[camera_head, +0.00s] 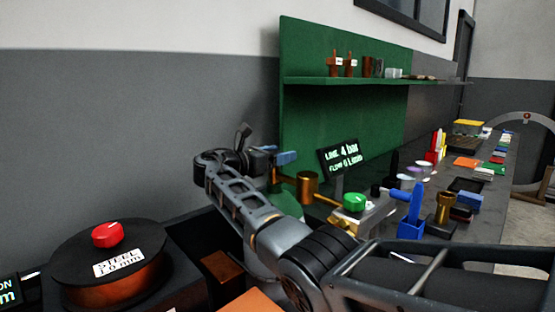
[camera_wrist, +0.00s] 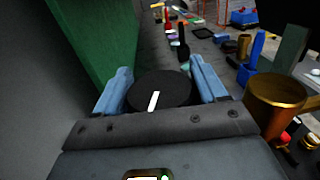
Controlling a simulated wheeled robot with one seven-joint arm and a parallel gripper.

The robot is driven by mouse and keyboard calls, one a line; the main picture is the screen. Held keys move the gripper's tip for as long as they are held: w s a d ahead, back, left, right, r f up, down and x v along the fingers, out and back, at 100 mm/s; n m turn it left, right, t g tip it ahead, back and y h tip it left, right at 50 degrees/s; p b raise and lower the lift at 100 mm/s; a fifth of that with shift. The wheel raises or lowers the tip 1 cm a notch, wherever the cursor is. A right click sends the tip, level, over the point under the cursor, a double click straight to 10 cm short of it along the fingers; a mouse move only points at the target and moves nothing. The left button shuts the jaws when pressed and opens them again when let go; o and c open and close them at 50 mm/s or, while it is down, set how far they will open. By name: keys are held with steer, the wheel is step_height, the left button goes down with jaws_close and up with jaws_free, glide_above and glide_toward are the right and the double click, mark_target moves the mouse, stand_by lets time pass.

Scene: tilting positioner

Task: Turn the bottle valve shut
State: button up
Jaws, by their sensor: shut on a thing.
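The bottle valve's round black knob (camera_wrist: 172,90) with a white mark sits between the blue fingers of my gripper (camera_wrist: 161,86) in the wrist view. The fingers are closed on its left and right sides. The white mark points up and slightly right in that view. In the head view my gripper (camera_head: 275,154) is at the top of the green bottle (camera_head: 278,205), and the knob is hidden by the fingers. A brass regulator (camera_head: 307,186) stands right of the bottle's top; it also shows in the wrist view (camera_wrist: 275,100). My arm covers much of the bottle.
A display (camera_head: 343,157) reads line 4 bar and flow 0 L/min. A green knob (camera_head: 355,201) lies right of the regulator. A green panel (camera_head: 340,115) with a shelf rises behind. The bench (camera_head: 470,185) carries many small items. A red-topped drum (camera_head: 108,262) stands front left.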

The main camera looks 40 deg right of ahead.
steer(key=shift+f+m+g+b, duration=0.3)
steer(key=shift+m+g+b, duration=0.3)
steer(key=shift+g+b, duration=0.35)
steer(key=g+b, duration=0.1)
steer(key=b, duration=0.2)
steer(key=shift+f+m+b, duration=0.1)
steer(key=shift+m+b, duration=0.2)
steer(key=shift+m, duration=0.1)
steer(key=g+b, duration=0.1)
steer(key=b, duration=0.2)
steer(key=shift+m+y, duration=0.4)
steer(key=shift+s+r+g+b, duration=0.15)
steer(key=shift+r+g+b, duration=0.25)
steer(key=shift+b, duration=0.3)
steer(key=o, duration=0.9)
steer(key=shift+o, duration=0.2)
